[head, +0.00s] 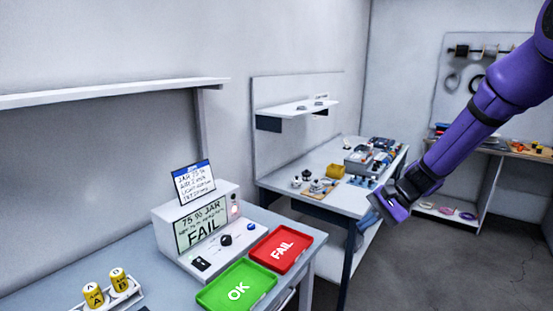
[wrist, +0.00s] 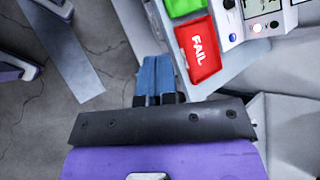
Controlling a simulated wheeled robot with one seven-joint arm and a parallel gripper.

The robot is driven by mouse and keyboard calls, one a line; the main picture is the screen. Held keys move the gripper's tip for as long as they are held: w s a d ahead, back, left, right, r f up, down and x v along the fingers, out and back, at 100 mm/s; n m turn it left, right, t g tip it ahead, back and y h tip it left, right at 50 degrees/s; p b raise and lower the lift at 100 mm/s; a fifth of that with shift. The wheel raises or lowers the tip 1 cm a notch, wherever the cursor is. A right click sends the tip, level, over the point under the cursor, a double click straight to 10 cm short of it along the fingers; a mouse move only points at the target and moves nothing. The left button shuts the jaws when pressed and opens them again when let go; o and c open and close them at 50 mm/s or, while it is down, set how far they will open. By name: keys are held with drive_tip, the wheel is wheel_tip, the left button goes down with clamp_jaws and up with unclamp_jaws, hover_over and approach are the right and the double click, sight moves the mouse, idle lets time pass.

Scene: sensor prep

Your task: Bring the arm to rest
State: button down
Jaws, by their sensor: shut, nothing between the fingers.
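My arm (head: 490,105) is purple and reaches in from the upper right of the head view. My gripper (head: 372,200) hangs at its lower end, in front of the far workbench's right side. In the wrist view my gripper (wrist: 156,62) shows two blue fingers side by side, shut with nothing held. The fingers are over the floor beside the near table's edge, with the red FAIL tray to their right in that view.
The near table (head: 60,282) holds a tester (head: 195,243) reading FAIL, a green OK tray (head: 237,286), a red FAIL tray (head: 281,249) and a holder with yellow jars A (head: 93,296) and B (head: 118,280). A cluttered workbench (head: 340,203) stands behind. Floor (head: 440,265) at right is clear.

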drive_tip(key=s+d+r+n+t+h, duration=0.3)
drive_tip(key=s+r, duration=0.6)
drive_tip(key=s, duration=0.5)
drive_tip(key=s+d+r+n+t+h, duration=0.3)
drive_tip(key=s+r, duration=0.7)
drive_tip(key=s, duration=0.4)
drive_tip(key=shift+s+d+n+h, duration=0.35)
drive_tip(key=shift+d+n+h, duration=0.65)
drive_tip(key=shift+h, duration=0.9)
drive_tip(key=shift+d+r, duration=0.1)
